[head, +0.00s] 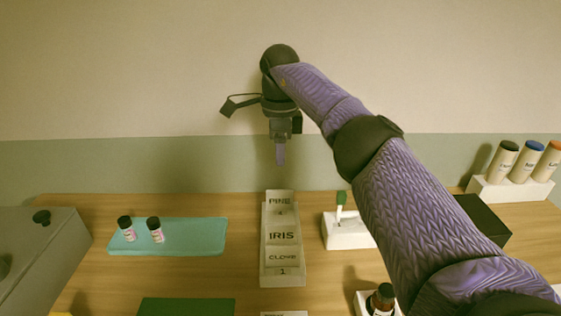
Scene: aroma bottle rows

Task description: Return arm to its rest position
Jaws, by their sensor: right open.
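My right arm reaches in from the lower right. Its right gripper (280,153) points down, high above the back part of the table, with nothing seen between its fingers. It is open and apart from everything on the table. Below it stands a pale stepped card rack (283,276) with labels reading PINE, IRIS and CLOVE. My left gripper is not in view.
Two dark-capped bottles (155,232) stand on a teal mat (205,235) at left. A white holder (345,235) has a green-tipped stick. A dark-capped brown bottle (383,298) is partly behind my arm. Several capped tubes (527,160) stand in a rack at right. A grey box (45,250) is at far left.

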